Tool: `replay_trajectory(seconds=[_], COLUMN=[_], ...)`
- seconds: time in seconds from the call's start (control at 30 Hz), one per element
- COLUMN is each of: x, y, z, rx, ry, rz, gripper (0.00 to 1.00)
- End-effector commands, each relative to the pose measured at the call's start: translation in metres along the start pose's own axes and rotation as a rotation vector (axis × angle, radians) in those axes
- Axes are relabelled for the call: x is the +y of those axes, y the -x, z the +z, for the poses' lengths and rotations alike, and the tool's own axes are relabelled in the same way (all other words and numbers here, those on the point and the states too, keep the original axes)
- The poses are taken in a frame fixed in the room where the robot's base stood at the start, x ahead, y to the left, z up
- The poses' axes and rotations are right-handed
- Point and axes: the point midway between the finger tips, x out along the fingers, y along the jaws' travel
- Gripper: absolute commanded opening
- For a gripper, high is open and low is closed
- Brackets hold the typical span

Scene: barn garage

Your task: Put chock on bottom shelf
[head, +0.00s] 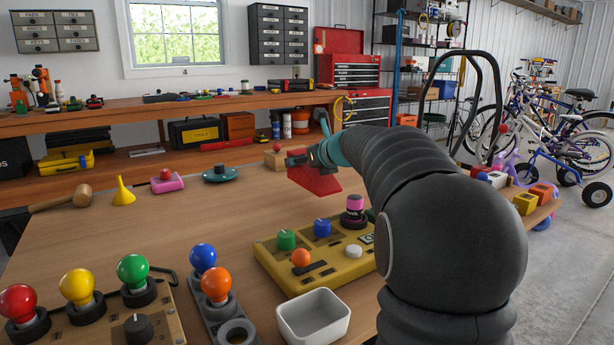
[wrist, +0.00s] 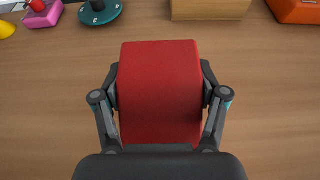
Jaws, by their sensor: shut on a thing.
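The chock is a red wedge-shaped block (head: 318,187), held over the far part of the wooden table (head: 180,225). In the wrist view the red block (wrist: 160,90) fills the space between the fingers. My gripper (head: 300,158) is shut on it, with one finger on each side in the wrist view (wrist: 160,84). The block appears to be above the tabletop, but the gap is hard to judge. A low wooden shelf (head: 135,165) runs under the back workbench (head: 130,118). My arm hides part of the right side.
Nearby on the table are a wooden block (head: 275,160), a teal disc (head: 219,174), a yellow funnel (head: 123,193) and a yellow control panel (head: 320,268).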

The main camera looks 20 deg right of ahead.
Motion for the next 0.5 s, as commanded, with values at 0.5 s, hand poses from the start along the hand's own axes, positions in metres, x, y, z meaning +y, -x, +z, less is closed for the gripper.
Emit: replay_trajectory(seconds=[0.5], x=[0.0], y=[0.042], z=[0.104], rx=[-0.003], ry=[0.002], rz=[-0.002], gripper=[0.06])
